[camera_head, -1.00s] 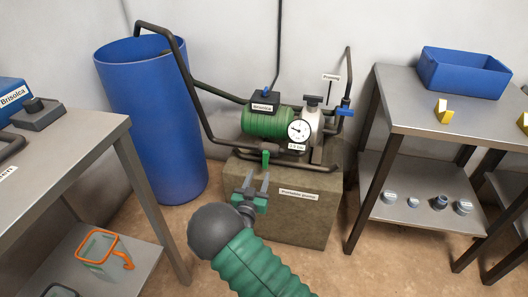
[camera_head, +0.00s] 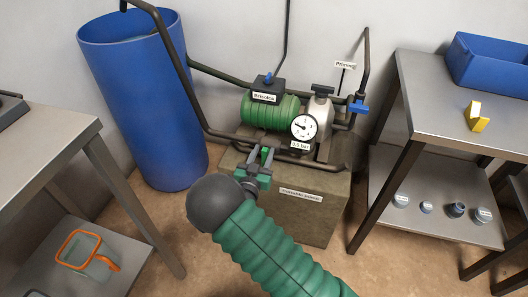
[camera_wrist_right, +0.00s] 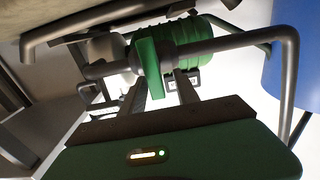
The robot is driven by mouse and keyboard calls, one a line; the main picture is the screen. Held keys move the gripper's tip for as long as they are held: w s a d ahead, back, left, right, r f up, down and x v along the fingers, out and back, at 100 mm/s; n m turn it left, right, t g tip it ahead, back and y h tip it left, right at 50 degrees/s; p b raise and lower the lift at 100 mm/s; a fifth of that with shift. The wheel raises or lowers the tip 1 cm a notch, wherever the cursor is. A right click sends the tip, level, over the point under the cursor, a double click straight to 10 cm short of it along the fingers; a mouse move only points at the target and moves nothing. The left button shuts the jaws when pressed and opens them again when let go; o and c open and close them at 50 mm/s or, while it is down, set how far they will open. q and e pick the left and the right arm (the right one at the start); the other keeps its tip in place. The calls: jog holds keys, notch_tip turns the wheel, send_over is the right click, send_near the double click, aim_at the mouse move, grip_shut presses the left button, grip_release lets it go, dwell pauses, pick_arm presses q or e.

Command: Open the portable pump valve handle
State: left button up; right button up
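The portable pump has a green ribbed body (camera_head: 268,113), a round white gauge (camera_head: 304,127) and a dark tubular frame. A small green handle (camera_head: 264,153) sits on the low front pipe; in the wrist view it is a green lever (camera_wrist_right: 148,62) across the dark pipe. A blue handle (camera_head: 358,107) is on the pump's right side. My right gripper (camera_head: 262,158) is open at the green handle, its fingers (camera_wrist_right: 171,76) pointing at the pipe. The handle shows between or just beyond the fingertips; I cannot tell whether they touch it. My left gripper is not in view.
The pump stands on a block (camera_head: 325,212) labelled as portable pump. A blue barrel (camera_head: 160,130) is to the left. A steel table (camera_head: 50,150) stands at left, and a shelved one (camera_head: 425,120) at right holds a blue bin (camera_head: 490,68) and a yellow piece (camera_head: 476,117).

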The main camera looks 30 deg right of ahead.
jog(key=shift+d, duration=0.1)
jog(key=shift+c, duration=1.1)
jog(key=shift+d+f, duration=0.15)
jog(key=shift+d, duration=0.2)
grip_shut()
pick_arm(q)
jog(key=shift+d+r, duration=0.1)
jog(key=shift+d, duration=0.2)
pick_arm(e)
jog(key=shift+a, duration=0.15)
